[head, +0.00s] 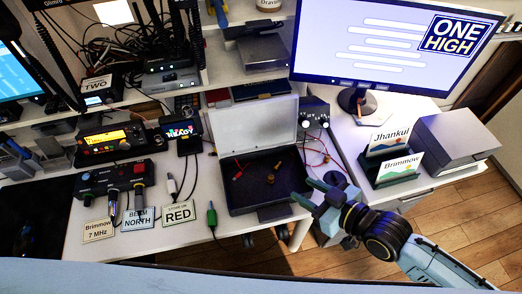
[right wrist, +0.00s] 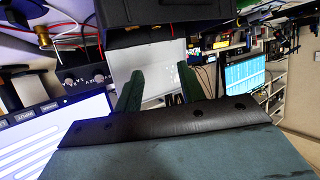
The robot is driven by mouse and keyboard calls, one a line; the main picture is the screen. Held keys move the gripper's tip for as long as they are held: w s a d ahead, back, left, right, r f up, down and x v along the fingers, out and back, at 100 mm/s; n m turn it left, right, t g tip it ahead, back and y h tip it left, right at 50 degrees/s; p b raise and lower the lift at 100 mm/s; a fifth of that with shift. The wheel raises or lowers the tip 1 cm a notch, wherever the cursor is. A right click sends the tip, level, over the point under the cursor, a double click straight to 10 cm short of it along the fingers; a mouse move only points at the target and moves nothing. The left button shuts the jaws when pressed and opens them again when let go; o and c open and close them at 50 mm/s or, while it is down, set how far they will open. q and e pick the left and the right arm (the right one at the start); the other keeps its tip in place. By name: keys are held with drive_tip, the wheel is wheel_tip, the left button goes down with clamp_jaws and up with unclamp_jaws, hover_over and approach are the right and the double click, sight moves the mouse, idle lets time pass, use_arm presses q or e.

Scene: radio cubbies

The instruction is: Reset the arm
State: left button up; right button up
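My right arm comes in from the lower right in the head view. Its gripper (head: 306,191) is over the front right corner of an open black case (head: 240,205), near the desk's right edge. In the right wrist view the two green fingers (right wrist: 158,88) stand apart with nothing between them. Whether they touch the case cannot be told. The case holds a few small parts, and its pale lid (head: 256,127) stands raised at the back. My left gripper is not in view.
A large monitor (head: 390,45) reading ONE HIGH stands behind. Right are name cards (head: 400,165) and a grey box (head: 455,140). Left are radio units (head: 110,140), plugged cables and labels such as RED (head: 178,213). A green plug (head: 212,215) is near the case. Wooden floor is open lower right.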

drive_tip(key=shift+s+d+r, duration=0.25)
drive_tip(key=shift+s+d, duration=0.1)
idle(0.3)
drive_tip(key=s+d+m+g+h, duration=0.6)
drive_tip(key=s+d+m+h, duration=0.3)
drive_tip(key=s+d, duration=0.4)
wheel_tip(320, 180, down, 24)
drive_tip(key=s+n+h, duration=0.1)
drive_tip(key=s+d+f+g, duration=0.2)
drive_tip(key=s+f, duration=1.3)
drive_tip(key=s, duration=0.1)
drive_tip(key=shift+s+d+f+n, duration=0.2)
drive_tip(key=shift+s+n, duration=0.1)
drive_tip(key=shift+s, duration=0.05)
